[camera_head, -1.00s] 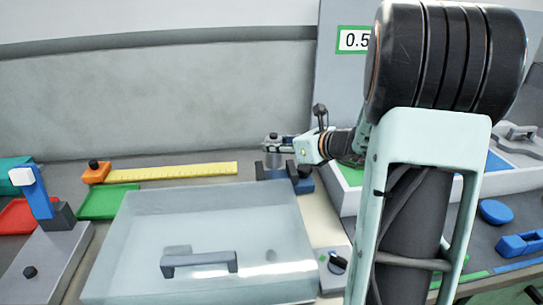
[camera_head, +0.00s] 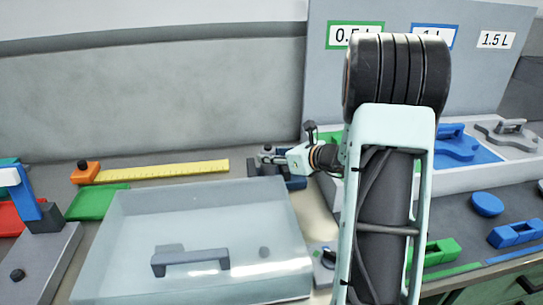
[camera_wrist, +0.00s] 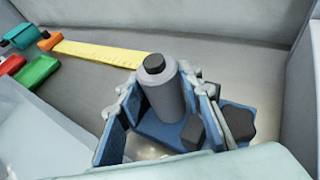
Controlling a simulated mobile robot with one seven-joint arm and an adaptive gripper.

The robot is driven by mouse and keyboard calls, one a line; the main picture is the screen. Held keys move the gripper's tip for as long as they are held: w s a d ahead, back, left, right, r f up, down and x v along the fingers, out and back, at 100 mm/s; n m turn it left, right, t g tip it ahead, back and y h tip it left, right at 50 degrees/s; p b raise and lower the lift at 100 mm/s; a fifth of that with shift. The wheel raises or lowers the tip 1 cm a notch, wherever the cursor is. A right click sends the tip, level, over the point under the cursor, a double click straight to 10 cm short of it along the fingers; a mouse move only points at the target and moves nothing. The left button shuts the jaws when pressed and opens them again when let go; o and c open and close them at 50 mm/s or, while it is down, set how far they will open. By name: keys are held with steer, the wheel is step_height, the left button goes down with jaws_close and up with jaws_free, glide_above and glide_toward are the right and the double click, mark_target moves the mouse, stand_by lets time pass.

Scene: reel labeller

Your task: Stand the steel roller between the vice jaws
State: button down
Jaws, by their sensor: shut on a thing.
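The steel roller (camera_wrist: 163,95) is a grey cylinder with a dark top stub. It stands roughly upright between the fingers of my gripper (camera_head: 268,157) in the wrist view. My gripper is shut on it. The blue vice (camera_wrist: 147,129) is below and around the roller, with a dark jaw block (camera_wrist: 193,131) beside it and a dark knob (camera_wrist: 238,121) at the right. In the head view the vice (camera_head: 296,183) is partly hidden by my gripper and arm. The roller's lower end is hidden, so I cannot tell whether it touches the vice floor.
A clear-lidded box (camera_head: 200,225) with a grey handle stands in front of the vice. A yellow ruler (camera_head: 165,172) and a green tray (camera_head: 97,201) lie to the left. A white-edged tray (camera_head: 470,173) with blue and grey parts is at the right.

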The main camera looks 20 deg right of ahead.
steer(key=shift+f, duration=0.2)
steer(key=c, duration=1.4)
jaws_free()
steer(key=shift+o, duration=0.2)
steer(key=shift+r, duration=0.2)
steer(key=shift+s+d+r, duration=0.1)
steer(key=shift+s+r, duration=0.05)
steer(key=v, duration=1.1)
steer(key=shift+s+p, duration=0.35)
steer(key=shift+p, duration=0.05)
